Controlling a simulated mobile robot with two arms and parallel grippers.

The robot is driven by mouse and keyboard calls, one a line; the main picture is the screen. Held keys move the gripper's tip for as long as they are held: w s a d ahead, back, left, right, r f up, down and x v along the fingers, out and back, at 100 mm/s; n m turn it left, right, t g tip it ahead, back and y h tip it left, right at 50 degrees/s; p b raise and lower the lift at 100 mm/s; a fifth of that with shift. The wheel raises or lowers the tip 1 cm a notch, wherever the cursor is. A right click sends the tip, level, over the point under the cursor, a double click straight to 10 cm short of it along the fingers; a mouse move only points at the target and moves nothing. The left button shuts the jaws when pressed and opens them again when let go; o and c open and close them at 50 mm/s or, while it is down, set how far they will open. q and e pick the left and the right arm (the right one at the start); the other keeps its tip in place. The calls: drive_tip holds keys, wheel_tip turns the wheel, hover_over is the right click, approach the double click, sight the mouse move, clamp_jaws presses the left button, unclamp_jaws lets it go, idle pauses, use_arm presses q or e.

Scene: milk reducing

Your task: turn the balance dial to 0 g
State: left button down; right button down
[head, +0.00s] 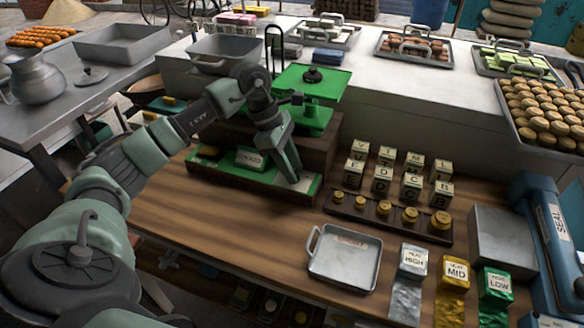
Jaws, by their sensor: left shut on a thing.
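The green balance (311,84) stands on the wooden counter, with a flat green top plate and a dark knob on it. Its low green front base carries a pale display (249,158) that I cannot read clearly. My left gripper (296,178) points down at the right end of this base. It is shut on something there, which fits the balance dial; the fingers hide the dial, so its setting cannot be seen. My right gripper is not in view.
A rack of brass weights (375,219) and several letter blocks (382,179) stand right of the gripper. A metal tray (345,258) lies in front. Pouches marked HIGH (411,261), MID (455,272) and LOW (496,283) are at front right. The counter's front left is clear.

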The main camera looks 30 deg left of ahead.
use_arm(q)
drive_tip(key=shift+f+n+t+y+b, duration=0.15)
drive_tip(key=shift+n+t+y+b, duration=0.2)
drive_tip(key=shift+n+b, duration=0.55)
drive_tip(key=n+t+b, duration=0.1)
drive_tip(key=n, duration=0.3)
drive_tip(key=shift+y, duration=0.25)
drive_tip(key=n+t+y+b, duration=0.1)
drive_tip(key=n, duration=0.2)
drive_tip(key=shift+s+d+b, duration=0.1)
drive_tip(key=shift+b, duration=0.3)
drive_tip(key=shift+r+n+y+b, duration=0.2)
drive_tip(key=shift+n+y+b, duration=0.2)
drive_tip(key=shift+n, duration=0.7)
drive_tip(key=c, duration=1.3)
unclamp_jaws()
drive_tip(key=shift+r, duration=0.1)
